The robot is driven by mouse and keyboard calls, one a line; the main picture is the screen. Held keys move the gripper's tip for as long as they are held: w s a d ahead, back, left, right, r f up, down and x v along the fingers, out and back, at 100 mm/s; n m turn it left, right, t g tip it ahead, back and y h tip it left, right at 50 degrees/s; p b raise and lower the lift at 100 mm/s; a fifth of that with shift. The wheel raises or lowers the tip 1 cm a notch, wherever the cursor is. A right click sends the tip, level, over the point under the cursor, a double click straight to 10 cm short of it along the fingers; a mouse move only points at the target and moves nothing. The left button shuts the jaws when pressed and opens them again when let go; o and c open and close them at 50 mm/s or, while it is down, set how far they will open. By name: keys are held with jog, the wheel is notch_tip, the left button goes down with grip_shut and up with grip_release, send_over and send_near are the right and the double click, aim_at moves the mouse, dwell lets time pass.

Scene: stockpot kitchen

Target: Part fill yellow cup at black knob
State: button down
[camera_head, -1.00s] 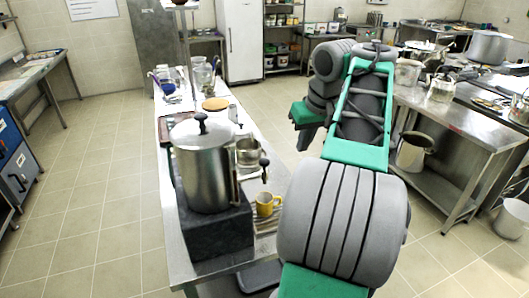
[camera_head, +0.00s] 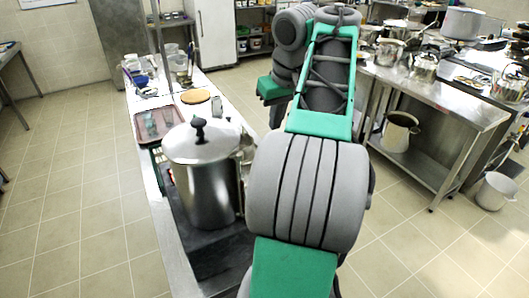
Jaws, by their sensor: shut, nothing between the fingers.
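A large steel stockpot (camera_head: 208,190) with a lid and a black lid knob (camera_head: 199,128) stands on a dark block (camera_head: 215,262) on the counter. The yellow cup is not visible now; my arm covers the area right of the stockpot. The black tap knob on that side is hidden as well. My arm's large links fill the middle of the view and fold away from the camera. My gripper does not show.
Behind the pot are a brown tray (camera_head: 157,124) with glasses, a round wooden board (camera_head: 195,97) and jars. A steel table (camera_head: 437,98) with pots stands at right, a bucket (camera_head: 494,190) on the floor beside it. Tiled floor at left is clear.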

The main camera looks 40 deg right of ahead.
jog(key=b+x, duration=0.3)
jog(key=x, duration=0.1)
jog(key=b+x, duration=0.3)
jog(key=x, duration=0.1)
jog(key=b+x, duration=0.4)
jog(key=x, duration=0.1)
jog(key=shift+s+a+f, duration=0.15)
jog(key=shift+s, duration=0.25)
jog(key=shift+f, duration=0.45)
